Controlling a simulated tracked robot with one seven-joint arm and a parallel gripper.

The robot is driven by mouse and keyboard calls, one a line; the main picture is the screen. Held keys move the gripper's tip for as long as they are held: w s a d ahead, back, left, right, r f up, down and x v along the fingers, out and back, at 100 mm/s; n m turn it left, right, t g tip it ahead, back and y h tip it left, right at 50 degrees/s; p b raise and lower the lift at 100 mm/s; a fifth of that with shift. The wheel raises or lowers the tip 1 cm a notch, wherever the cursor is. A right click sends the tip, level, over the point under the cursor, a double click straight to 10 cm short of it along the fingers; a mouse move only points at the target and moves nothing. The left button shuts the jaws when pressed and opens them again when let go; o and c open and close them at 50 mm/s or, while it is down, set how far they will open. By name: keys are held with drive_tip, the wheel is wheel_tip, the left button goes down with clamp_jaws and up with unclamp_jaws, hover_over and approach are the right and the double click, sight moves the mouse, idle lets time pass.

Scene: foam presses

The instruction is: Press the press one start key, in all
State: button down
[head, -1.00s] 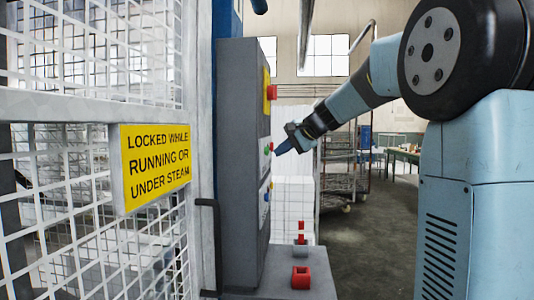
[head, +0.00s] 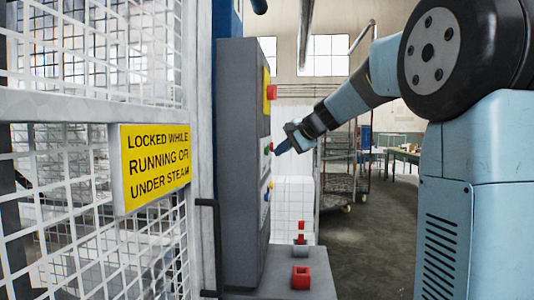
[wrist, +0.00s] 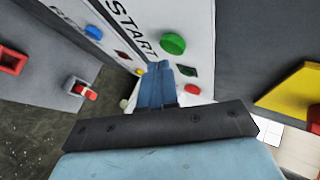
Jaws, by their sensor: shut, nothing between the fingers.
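The control panel (head: 243,165) is a tall grey box, seen almost edge-on in the head view, with keys on its right-hand face. In the wrist view a round green key (wrist: 173,44) sits beside the word START on a white plate (wrist: 200,20). My gripper (head: 277,151) is shut and empty, its tip close to the panel face at the green key's height. In the wrist view my gripper's fingertips (wrist: 160,66) lie just below the green key in the picture. I cannot tell whether they touch the panel.
A red button on a yellow backing (head: 271,91) sticks out higher on the panel. A grey ledge (head: 270,270) below carries a red block (head: 300,277). A mesh guard with a yellow sign (head: 154,166) stands at left.

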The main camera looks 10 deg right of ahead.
drive_tip(key=shift+a, duration=0.35)
drive_tip(key=shift+w+a, duration=0.15)
drive_tip(key=shift+a, duration=0.25)
idle(1.0)
drive_tip(key=shift+d, duration=0.1)
drive_tip(key=shift+s+d, duration=0.25)
drive_tip(key=shift+d, duration=0.5)
drive_tip(key=d, duration=0.1)
drive_tip(key=s+d, duration=0.1)
drive_tip(key=d, duration=0.2)
drive_tip(key=shift+s+d, duration=0.3)
drive_tip(key=shift+d, duration=0.05)
idle(0.6)
